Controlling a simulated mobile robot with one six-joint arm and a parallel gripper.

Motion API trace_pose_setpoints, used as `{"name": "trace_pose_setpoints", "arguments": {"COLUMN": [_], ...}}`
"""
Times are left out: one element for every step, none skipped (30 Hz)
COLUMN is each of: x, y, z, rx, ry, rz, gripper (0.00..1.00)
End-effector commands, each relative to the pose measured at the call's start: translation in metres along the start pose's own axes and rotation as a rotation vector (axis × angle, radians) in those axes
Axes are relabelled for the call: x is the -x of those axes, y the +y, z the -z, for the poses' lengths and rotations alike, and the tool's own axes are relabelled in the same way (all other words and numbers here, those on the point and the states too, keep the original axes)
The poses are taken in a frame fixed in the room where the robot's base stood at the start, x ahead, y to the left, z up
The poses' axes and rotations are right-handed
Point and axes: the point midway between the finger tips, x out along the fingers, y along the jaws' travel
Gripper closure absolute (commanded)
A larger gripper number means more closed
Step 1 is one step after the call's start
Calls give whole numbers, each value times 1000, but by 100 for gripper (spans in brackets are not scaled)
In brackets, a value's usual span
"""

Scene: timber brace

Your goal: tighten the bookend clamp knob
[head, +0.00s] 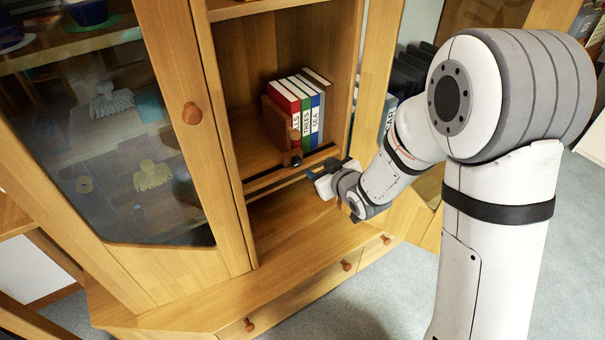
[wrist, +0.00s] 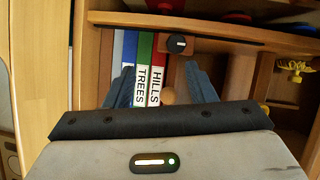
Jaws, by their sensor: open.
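A wooden bookend (head: 277,124) stands at the left of a short row of upright books (head: 304,105) on the cabinet shelf. A black round knob (head: 296,161) sits at the shelf's front rail, below the bookend; it also shows in the wrist view (wrist: 177,43). A small round wooden knob (wrist: 167,96) shows lower in the wrist view, partly hidden by my gripper's body. My gripper (wrist: 160,72) is open and empty, its two blue-grey fingers apart with book spines and the bookend between them in view. In the head view my gripper (head: 326,180) is at the right of the black knob, apart from it.
A dark rail (head: 290,170) runs along the shelf front. A glass door (head: 110,140) is at the left. The lower compartment (head: 285,215) looks empty. Yellow objects (wrist: 293,66) show at the wrist view's right.

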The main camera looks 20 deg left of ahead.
Motion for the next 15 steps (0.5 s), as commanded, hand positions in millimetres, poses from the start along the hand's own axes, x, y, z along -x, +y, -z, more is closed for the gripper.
{"name": "trace_pose_setpoints", "arguments": {"x": [-11,-14,-17,-19,-22,-25,-28,-32,-38,-43,-48,-55,-60,-65,-71], "y": [-12,-15,-19,-21,-22,-23,-24,-24,-24,-25,-25,-25,-25,-26,-26], "z": [-9,-9,-9,-9,-8,-8,-7,-7,-6,-6,-6,-5,-5,-5,-4], "rx": [9,12,15,17,18,19,20,20,20,20,20,20,20,19,19], "ry": [25,38,52,59,65,70,70,71,71,70,70,70,71,69,69], "rz": [21,29,37,41,43,46,47,47,47,47,47,47,46,46,46], "gripper": [50,50,50,50,50,50,50,50,50,50,50,50,50,50,50]}}
